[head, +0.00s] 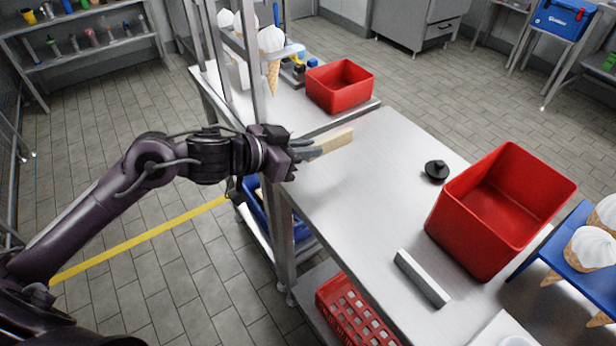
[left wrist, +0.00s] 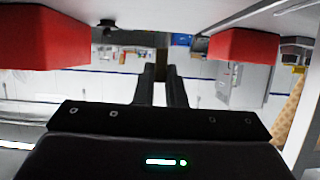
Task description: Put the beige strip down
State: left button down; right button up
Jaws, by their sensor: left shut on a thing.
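The beige strip (head: 335,141) is a flat, pale bar. It juts out to the right from my left gripper (head: 312,150) in the head view, over the left part of the steel table (head: 345,190). My left gripper is shut on its near end, and the fingers hide that end. I cannot tell whether the strip touches the table top. In the left wrist view the two dark fingers (left wrist: 161,88) reach forward, and the strip is hard to make out there. My right gripper is not in view.
A red bin (head: 340,88) stands at the table's back, and a larger red bin (head: 495,215) at the right. A black lidded knob (head: 436,171) and a grey bar (head: 422,278) lie near the larger bin. Ice-cream cones (head: 271,55) stand beside metal posts. The table's middle is clear.

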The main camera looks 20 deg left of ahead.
aim_at(306, 185)
pick_arm(q)
jog(key=shift+f+b, duration=0.45)
jog(key=shift+f, duration=2.9)
jog(key=shift+f, duration=0.15)
jog(key=c, duration=1.5)
grip_release()
